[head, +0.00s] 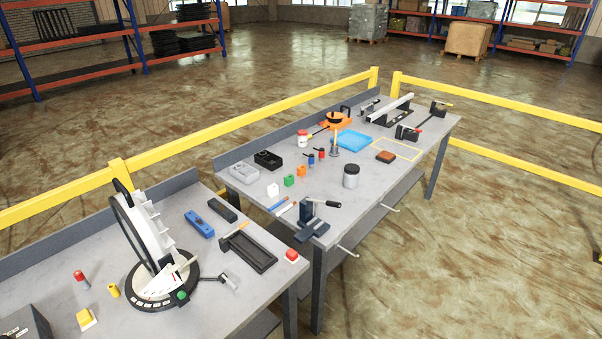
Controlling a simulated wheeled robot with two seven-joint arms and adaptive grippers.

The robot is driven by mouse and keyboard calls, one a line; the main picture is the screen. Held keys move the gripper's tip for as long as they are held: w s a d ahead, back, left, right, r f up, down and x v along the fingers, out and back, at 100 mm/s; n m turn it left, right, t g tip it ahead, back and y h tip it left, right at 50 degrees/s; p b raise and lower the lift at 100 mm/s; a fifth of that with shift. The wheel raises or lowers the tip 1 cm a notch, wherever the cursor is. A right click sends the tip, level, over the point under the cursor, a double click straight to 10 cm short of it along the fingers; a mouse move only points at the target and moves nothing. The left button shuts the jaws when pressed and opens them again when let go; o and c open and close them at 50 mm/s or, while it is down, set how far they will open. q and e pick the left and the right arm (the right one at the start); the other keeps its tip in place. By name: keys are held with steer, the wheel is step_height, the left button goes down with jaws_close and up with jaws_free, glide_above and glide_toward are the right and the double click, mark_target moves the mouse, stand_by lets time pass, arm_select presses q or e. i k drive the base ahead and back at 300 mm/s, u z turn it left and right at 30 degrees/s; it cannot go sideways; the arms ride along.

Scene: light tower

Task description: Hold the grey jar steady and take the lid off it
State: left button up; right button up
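Neither of my grippers shows in the head view, and nothing is touching the jar.
The near bench carries a large round black-and-white device (155,270). Yellow rails (280,107) run behind. Bare bench surrounds the jar.

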mark_target(350, 181)
steer(key=z, duration=0.85)
steer(key=k, duration=1.1)
steer(key=z, duration=1.35)
steer(key=i, duration=2.5)
steer(key=u, duration=0.8)
steer(key=i, duration=1.15)
steer(key=u, duration=1.8)
steer(key=i, duration=0.7)
steer(key=u, duration=0.5)
